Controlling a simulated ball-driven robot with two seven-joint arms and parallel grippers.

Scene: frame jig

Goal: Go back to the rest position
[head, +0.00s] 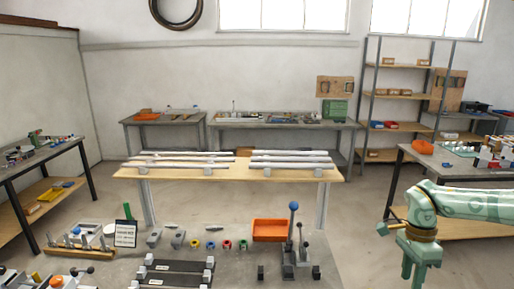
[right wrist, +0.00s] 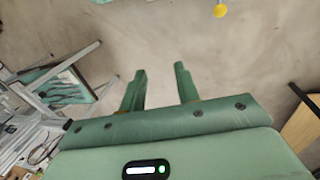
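My right gripper (head: 411,272) hangs at the lower right of the head view, pointing down, with my green arm coming in from the right edge. The right wrist view shows its two fingers (right wrist: 160,72) apart, with nothing between them and bare floor below. In the head view it is to the right of the near bench (head: 215,272) and apart from it. My left gripper shows in neither view.
The near bench holds black bars (head: 172,274), an orange bin (head: 270,230) and a lever press (head: 293,240). Behind it, a wooden table (head: 225,176) carries metal tubes. A right-hand table (head: 470,155) stands behind my right arm. Open floor (head: 365,230) lies between.

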